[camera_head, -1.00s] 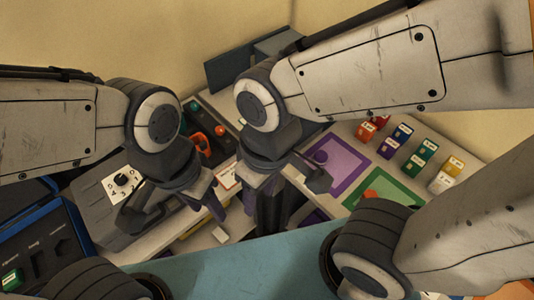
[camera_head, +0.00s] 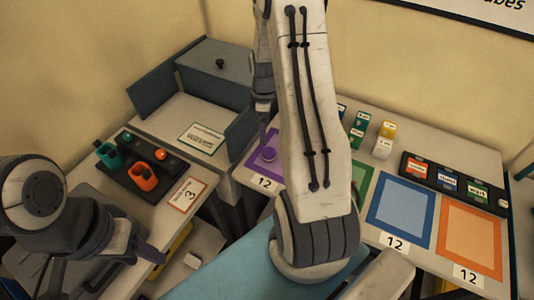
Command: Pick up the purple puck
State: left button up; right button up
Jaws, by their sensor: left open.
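The purple puck (camera_head: 269,154) lies on the purple-bordered mat (camera_head: 249,165) in the middle of the head view, left of my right arm. My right gripper (camera_head: 263,128) points down just above and behind the puck. It is seen edge-on and partly hidden by my arm, so its jaw state and any contact with the puck cannot be told. My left gripper (camera_head: 125,265) is open at the lower left, near the front edge of the left table and away from the puck.
Blue (camera_head: 402,209) and orange (camera_head: 470,238) mats lie to the right; a green one is partly covered by my arm. Several small coloured boxes (camera_head: 383,143) stand behind. A dark panel (camera_head: 145,172) with green and orange handled items is at left. A grey bin (camera_head: 214,75) stands at the back.

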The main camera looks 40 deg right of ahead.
jog(key=p, duration=0.1)
send_over(269, 151)
jog(key=f, duration=0.6)
jog(key=shift+d, duration=0.3)
jog(key=f, duration=0.1)
jog(key=f+p, duration=0.1)
jog(key=f, duration=0.1)
jog(key=f+p, duration=0.1)
jog(key=f, duration=0.1)
jog(key=shift+s+a, duration=0.1)
jog(key=shift+a, duration=0.2)
jog(key=shift+f, duration=0.4)
jog(key=shift+c, duration=0.4)
jog(key=c, duration=1.4)
jog(key=shift+c, duration=0.2)
jog(key=shift+r, duration=0.15)
